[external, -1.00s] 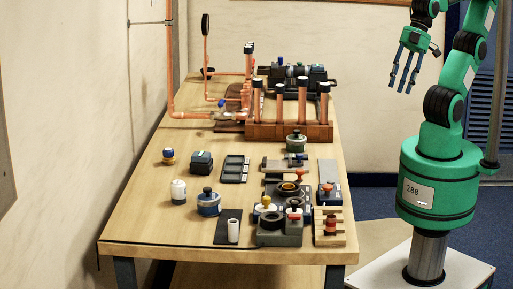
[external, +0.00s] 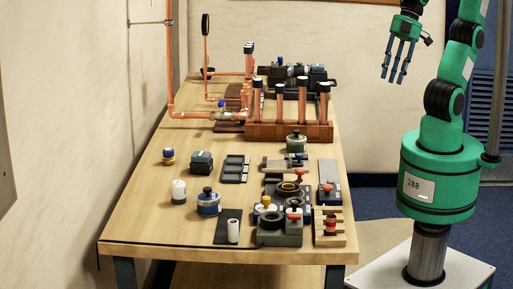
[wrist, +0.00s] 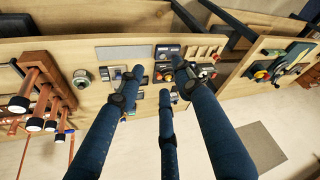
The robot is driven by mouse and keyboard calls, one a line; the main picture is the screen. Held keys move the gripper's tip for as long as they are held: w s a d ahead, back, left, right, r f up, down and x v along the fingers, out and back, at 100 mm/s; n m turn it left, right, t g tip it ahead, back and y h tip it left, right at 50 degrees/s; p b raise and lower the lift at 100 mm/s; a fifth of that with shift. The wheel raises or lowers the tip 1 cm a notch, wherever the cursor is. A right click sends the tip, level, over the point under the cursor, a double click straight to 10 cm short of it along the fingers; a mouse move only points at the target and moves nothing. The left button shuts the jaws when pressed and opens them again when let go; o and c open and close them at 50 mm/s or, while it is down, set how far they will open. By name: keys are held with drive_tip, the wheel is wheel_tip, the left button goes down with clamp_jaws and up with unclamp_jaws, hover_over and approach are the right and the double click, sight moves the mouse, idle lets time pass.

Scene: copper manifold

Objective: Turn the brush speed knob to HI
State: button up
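My gripper (external: 395,74) hangs in the air to the right of the workbench, apart from everything on it. Its three long dark blue fingers are spread and empty, pointing down. In the wrist view the open fingers (wrist: 160,82) reach over the bench. The bench's front half holds several small devices with knobs, among them a grey block with a red-orange knob (external: 294,215), a unit with a yellow knob (external: 265,203) and a blue round pot with a black knob (external: 208,194). Their labels are too small to read, so I cannot tell which is the brush speed knob.
Copper pipes on a wooden block (external: 290,132) stand upright at the bench's back half. A dark machine (external: 295,74) sits behind them. A white bottle (external: 178,191) and a white roll (external: 233,231) stand at the front left. The bench's left front top (external: 140,222) is clear.

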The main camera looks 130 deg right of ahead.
drive_tip(key=w+r+n+g+p, duration=0.15)
drive_tip(key=w+r+p, duration=0.4)
drive_tip(key=w, duration=0.75)
drive_tip(key=n+g+p, duration=0.4)
drive_tip(key=n+p, duration=0.1)
drive_tip(key=p, duration=1)
hover_over(295, 201)
wheel_tip(295, 201, down, 16)
drive_tip(key=shift+t, duration=0.25)
wheel_tip(295, 201, down, 14)
drive_tip(key=shift+r+p, duration=0.1)
drive_tip(key=shift+p, duration=0.65)
